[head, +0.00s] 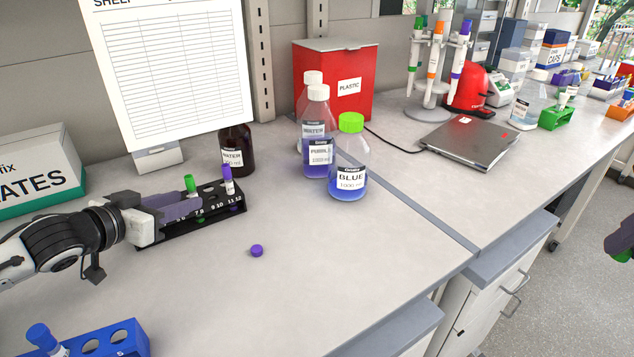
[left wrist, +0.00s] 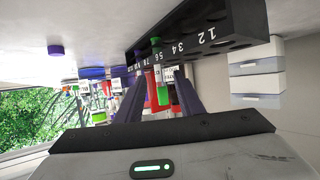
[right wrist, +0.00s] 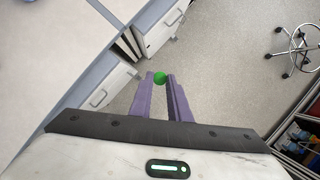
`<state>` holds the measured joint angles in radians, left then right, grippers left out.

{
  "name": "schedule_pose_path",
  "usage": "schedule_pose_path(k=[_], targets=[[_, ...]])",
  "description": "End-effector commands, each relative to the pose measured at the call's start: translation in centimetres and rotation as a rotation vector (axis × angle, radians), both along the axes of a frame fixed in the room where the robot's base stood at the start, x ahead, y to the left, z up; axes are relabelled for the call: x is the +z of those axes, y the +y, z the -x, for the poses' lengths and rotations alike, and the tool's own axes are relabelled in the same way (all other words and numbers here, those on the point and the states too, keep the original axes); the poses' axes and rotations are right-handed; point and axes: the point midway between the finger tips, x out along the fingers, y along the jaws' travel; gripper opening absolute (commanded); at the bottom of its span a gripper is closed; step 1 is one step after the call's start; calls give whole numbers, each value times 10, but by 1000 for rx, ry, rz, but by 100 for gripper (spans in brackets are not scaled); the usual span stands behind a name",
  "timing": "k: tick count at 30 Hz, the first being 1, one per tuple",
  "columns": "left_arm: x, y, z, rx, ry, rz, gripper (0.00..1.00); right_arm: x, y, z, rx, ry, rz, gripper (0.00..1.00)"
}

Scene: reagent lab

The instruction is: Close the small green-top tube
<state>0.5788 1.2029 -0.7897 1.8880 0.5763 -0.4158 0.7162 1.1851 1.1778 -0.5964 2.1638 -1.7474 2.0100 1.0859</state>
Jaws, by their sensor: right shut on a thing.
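A tube with a green upper end (head: 190,184) stands upright in the black numbered rack (head: 215,217) in the head view. In the left wrist view the green-topped tube (left wrist: 157,72) shows between my left fingers, with green in its lower part. My left gripper (head: 188,204) reaches in level at the rack; its fingers look apart, with gaps beside the tube. My right gripper (right wrist: 160,80) is shut on a small round green cap (right wrist: 160,77), out over the floor. The right fingers also show at the right edge of the head view (head: 618,240).
A purple-capped tube (head: 228,180) stands at the rack's right end. A loose purple cap (head: 257,250) lies on the bench. A blue rack (head: 100,340) is at the front left. Bottles (head: 318,150) and a brown bottle (head: 235,152) stand behind. The bench's front middle is clear.

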Motion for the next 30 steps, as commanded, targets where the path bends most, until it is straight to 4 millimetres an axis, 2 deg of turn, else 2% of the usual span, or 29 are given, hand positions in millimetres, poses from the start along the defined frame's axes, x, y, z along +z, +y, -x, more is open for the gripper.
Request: schedule_pose_path(k=[3, 6, 17, 23, 30], targets=[[-4, -5, -16, 1, 0, 3, 35, 5, 0, 0, 0, 0, 0, 0], [-7, -6, -23, 0, -1, 1, 35, 6, 0, 0, 0, 0, 0, 0], [-9, -7, -23, 0, 0, 0, 35, 5, 0, 0, 0, 0, 0, 0], [-9, -7, -23, 0, 0, 0, 1, 5, 0, 0, 0, 0, 0, 0], [-9, -6, -23, 0, 0, 0, 0, 5, 0, 0, 0, 0, 0, 0]])
